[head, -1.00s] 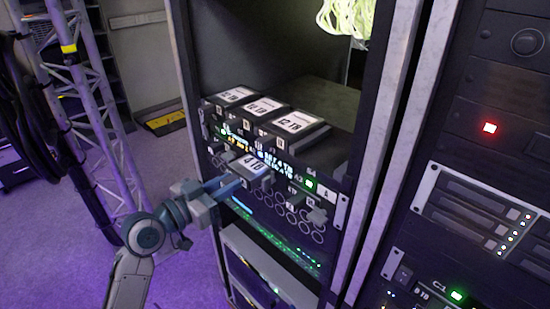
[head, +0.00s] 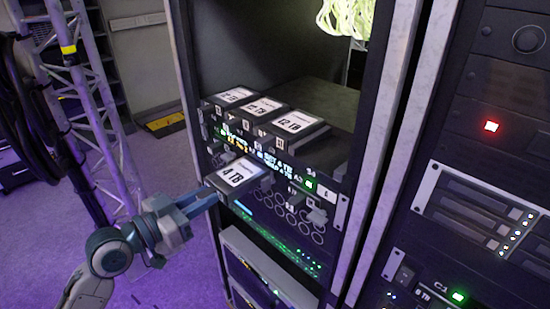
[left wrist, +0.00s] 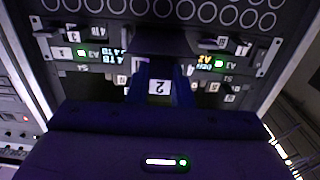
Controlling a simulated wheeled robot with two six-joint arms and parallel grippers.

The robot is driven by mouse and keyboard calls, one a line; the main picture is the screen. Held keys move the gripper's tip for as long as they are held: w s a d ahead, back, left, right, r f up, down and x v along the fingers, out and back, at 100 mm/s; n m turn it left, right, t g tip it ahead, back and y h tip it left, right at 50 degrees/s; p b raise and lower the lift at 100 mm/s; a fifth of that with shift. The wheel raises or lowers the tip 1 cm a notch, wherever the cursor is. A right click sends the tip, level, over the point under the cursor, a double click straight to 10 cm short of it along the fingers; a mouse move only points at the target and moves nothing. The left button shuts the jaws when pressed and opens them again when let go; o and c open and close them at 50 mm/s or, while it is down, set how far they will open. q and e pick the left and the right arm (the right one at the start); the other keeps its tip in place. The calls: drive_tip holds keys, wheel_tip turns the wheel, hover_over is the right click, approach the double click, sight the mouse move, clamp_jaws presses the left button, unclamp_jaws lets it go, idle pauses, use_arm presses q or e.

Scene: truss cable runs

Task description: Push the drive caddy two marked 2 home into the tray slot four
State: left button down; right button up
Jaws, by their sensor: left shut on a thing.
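My left gripper (head: 212,196) is shut on a dark drive caddy (head: 238,172) with a white "4 TB" label on top. In the left wrist view the caddy's front tab (left wrist: 159,87) shows a "2" between the fingers of my left gripper (left wrist: 160,92). The caddy sticks out in front of the drive tray (head: 318,187); whether its far end is inside a slot cannot be told. Slot markings on the tray front are small and partly hidden by the caddy. My right gripper is not in view.
Three labelled caddies (head: 297,121) lie in a row on top of the unit. The pale rack post (head: 385,150) stands right of the tray. A truss (head: 85,100) with cables stands at left. The floor before the rack is clear.

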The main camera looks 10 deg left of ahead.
use_arm(q)
drive_tip(key=v, duration=0.4)
idle(0.3)
